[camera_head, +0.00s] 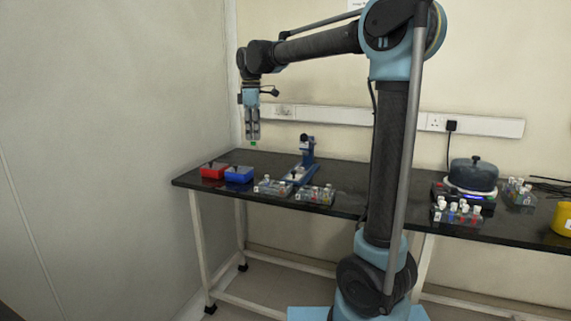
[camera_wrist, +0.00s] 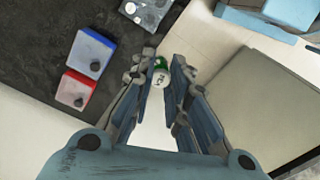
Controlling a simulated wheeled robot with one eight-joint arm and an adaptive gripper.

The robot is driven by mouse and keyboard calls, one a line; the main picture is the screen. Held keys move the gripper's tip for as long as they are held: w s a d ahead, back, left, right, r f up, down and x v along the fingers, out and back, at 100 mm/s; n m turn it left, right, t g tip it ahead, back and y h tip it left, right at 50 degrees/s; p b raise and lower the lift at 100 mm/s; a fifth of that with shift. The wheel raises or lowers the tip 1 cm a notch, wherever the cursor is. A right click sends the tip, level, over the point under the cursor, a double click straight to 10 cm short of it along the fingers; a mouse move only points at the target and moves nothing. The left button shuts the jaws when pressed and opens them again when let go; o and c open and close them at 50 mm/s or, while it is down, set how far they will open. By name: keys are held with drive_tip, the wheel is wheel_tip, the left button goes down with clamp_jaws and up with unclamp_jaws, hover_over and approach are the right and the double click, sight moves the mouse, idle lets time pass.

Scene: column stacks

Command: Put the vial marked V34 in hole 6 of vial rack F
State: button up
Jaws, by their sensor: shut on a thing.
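My gripper (camera_head: 253,137) is raised above the left end of the black bench, near the wall. It is shut on a small vial (camera_head: 253,144), of which a green part shows below the fingertips. In the wrist view the vial (camera_wrist: 160,76) shows a white cap and green between the fingers; its marking is too small to read. Vial racks with white-capped vials stand on the bench: one left of centre (camera_head: 272,187), one beside it (camera_head: 315,194), one at the right (camera_head: 457,212) and one at the far right (camera_head: 519,191). Their letters and hole numbers are not legible.
A red box (camera_head: 213,171) and a blue box (camera_head: 239,175) stand at the bench's left end. A blue stand (camera_head: 306,160) rises behind the left racks. A dark round pot (camera_head: 473,174) sits on a device at right. A yellow container (camera_head: 563,218) is at the edge.

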drive_tip(key=shift+w+d+f+m, duration=0.35)
drive_tip(key=shift+w+d+f, duration=0.35)
drive_tip(key=shift+d+f, duration=1.65)
drive_tip(key=shift+w+d+f+m, duration=0.6)
drive_tip(key=shift+d+f, duration=0.95)
drive_tip(key=shift+f, duration=1.6)
drive_tip(key=shift+w+d+f+m, duration=0.15)
drive_tip(key=shift+w+d+f, duration=0.7)
drive_tip(key=shift+d+f, duration=1.5)
drive_tip(key=shift+s+a+f, duration=0.1)
drive_tip(key=shift+a+f, duration=0.15)
drive_tip(key=shift+f, duration=0.45)
drive_tip(key=shift+a+f, duration=0.2)
drive_tip(key=shift+f, duration=0.5)
drive_tip(key=o, duration=0.9)
drive_tip(key=shift+o, duration=0.2)
drive_tip(key=shift+o, duration=1.3)
drive_tip(key=shift+s, duration=0.1)
